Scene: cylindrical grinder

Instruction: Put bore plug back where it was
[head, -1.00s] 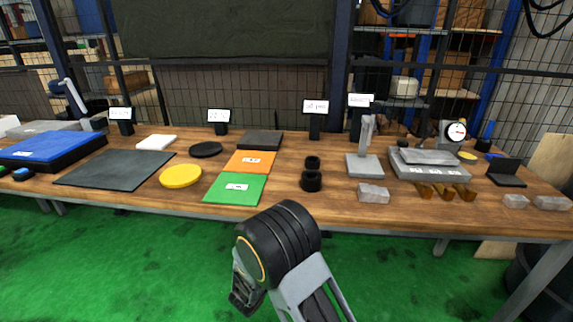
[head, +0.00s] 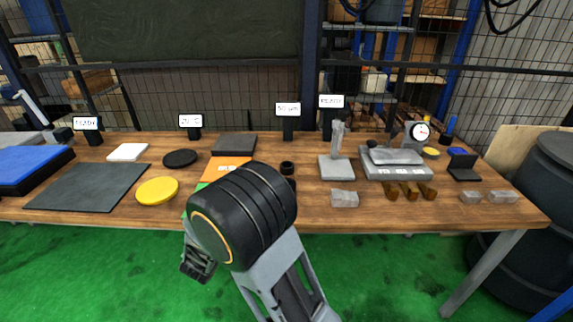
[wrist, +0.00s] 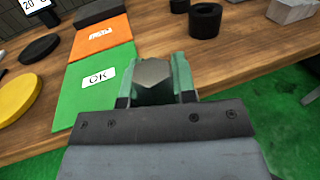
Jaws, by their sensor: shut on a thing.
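My gripper (wrist: 155,88) shows in the wrist view with its two green fingers shut on a small grey faceted piece, the bore plug (wrist: 153,74). Only its near end shows between the fingers. The gripper is at the table's front edge, right of the green mat marked OK (wrist: 97,85). In the head view the gripper and plug are not clearly seen; my dark arm joint covers that area and much of the green mat. A black ring (wrist: 205,20) stands on the table, ahead and right of the gripper in the wrist view.
The wooden table (head: 310,212) holds an orange mat (wrist: 99,40), a yellow disc (head: 157,190), a black disc (head: 180,158), a grey stand (head: 337,168), a grey block (head: 344,198) and a dial gauge (head: 418,131). A dark barrel (head: 535,210) stands right of the table.

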